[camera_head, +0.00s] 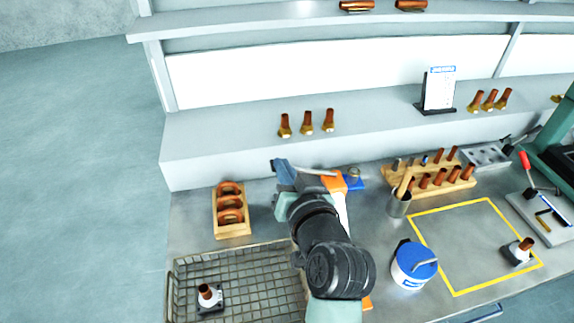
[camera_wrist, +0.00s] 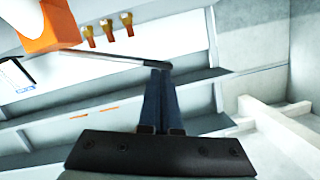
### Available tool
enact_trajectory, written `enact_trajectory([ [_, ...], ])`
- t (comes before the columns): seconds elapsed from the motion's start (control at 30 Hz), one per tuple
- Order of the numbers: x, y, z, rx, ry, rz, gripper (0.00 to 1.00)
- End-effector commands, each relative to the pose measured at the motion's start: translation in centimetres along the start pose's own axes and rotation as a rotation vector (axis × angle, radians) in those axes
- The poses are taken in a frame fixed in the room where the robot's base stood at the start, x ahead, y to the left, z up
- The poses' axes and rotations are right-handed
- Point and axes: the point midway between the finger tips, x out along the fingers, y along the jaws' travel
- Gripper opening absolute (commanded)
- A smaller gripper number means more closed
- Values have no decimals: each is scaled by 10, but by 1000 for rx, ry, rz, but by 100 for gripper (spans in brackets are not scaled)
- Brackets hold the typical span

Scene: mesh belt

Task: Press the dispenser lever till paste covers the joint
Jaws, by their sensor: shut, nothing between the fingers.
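The dispenser has an orange head (camera_head: 334,182) and a white body, partly hidden behind my arm. Its thin grey lever (camera_head: 315,172) sticks out to the left; the lever also shows in the wrist view (camera_wrist: 110,58). My gripper (camera_head: 280,166) is shut and empty, its tips at the lever's free end. In the wrist view the fingertips (camera_wrist: 161,68) meet the lever's end; I cannot tell whether they press it. One copper joint on a dark base (camera_head: 208,296) stands in the wire basket. Another (camera_head: 519,250) stands at the yellow square's right edge. I see no paste on either.
The wire basket (camera_head: 245,259) is at front left, a wooden rack with copper bends (camera_head: 231,225) behind it. A blue-lidded tub (camera_head: 414,264), a cup with sticks (camera_head: 398,205) and a wooden peg block (camera_head: 430,182) stand right of my arm. The yellow square's middle is clear.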

Motion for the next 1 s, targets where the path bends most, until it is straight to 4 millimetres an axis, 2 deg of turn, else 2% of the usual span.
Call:
enact_trajectory([
  [0.27, 3, -2, 12, -81, -2, 18, 0],
  [0.7, 11, -1, 44, -352, -2, 87, 0],
  [1.0, 11, -1, 43, -384, -2, 96, 0],
])
